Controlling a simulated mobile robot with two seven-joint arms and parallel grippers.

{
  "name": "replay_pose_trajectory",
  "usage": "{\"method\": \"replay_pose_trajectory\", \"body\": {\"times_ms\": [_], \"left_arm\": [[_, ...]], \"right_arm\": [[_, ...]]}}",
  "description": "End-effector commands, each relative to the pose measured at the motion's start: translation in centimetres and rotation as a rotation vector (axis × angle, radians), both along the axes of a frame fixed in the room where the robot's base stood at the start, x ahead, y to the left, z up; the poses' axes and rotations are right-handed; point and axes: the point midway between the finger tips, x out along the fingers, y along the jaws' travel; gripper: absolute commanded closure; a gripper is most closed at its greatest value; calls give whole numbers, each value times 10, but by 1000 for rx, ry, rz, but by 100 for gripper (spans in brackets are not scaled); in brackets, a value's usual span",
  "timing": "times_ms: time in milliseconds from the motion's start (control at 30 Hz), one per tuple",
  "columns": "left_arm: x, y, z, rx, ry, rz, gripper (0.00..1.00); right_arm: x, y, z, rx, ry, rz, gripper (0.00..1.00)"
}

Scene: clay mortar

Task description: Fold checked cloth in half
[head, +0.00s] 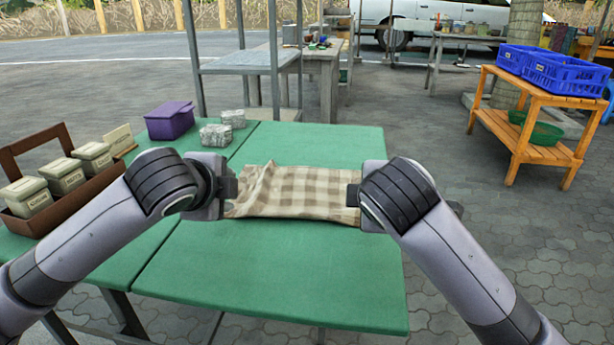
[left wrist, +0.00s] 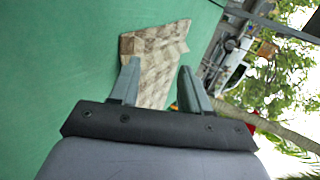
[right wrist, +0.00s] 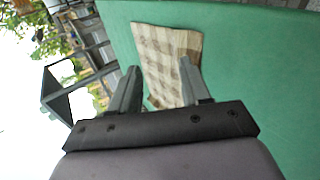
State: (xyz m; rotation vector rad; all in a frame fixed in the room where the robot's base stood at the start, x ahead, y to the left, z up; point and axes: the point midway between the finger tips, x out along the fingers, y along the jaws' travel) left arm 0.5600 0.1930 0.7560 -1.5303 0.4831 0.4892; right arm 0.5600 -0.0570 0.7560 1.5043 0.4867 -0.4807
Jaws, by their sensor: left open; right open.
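The beige and brown checked cloth (head: 300,193) lies on the green table (head: 270,270), a wide strip between my two grippers, with some wrinkles at its left end. It also shows in the left wrist view (left wrist: 155,55) and the right wrist view (right wrist: 165,55). My left gripper (head: 232,188) is at the cloth's left end; its fingers (left wrist: 158,85) are apart with the cloth beyond and between them. My right gripper (head: 352,194) is at the right end; its fingers (right wrist: 160,85) are apart in the same way. In the head view the wrists hide parts of the cloth's ends.
A brown wooden carrier (head: 70,195) with several lidded boxes stands at the left of the table. A purple box (head: 170,121) and two grey blocks (head: 215,134) sit at the back left. The table's front and back right are clear.

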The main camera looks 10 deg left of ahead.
Motion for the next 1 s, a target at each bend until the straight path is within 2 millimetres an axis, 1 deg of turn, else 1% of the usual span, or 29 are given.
{"method": "replay_pose_trajectory", "body": {"times_ms": [33, 200, 433, 567, 1000], "left_arm": [[-5, 0, 8, 0, -4, -1, 53], [-22, 0, 29, 0, -3, -1, 53], [-43, 0, 54, 1, -2, -1, 53], [-48, 0, 59, 1, 0, -1, 53], [-48, 0, 59, 0, 1, 0, 53]], "right_arm": [[-5, 1, 7, 2, -2, 2, 53], [-22, 1, 29, 2, -3, 2, 53], [-43, 1, 54, 0, -1, 2, 53], [-48, 0, 59, -2, 2, 1, 53], [-48, 0, 59, -1, 2, 1, 53]]}}
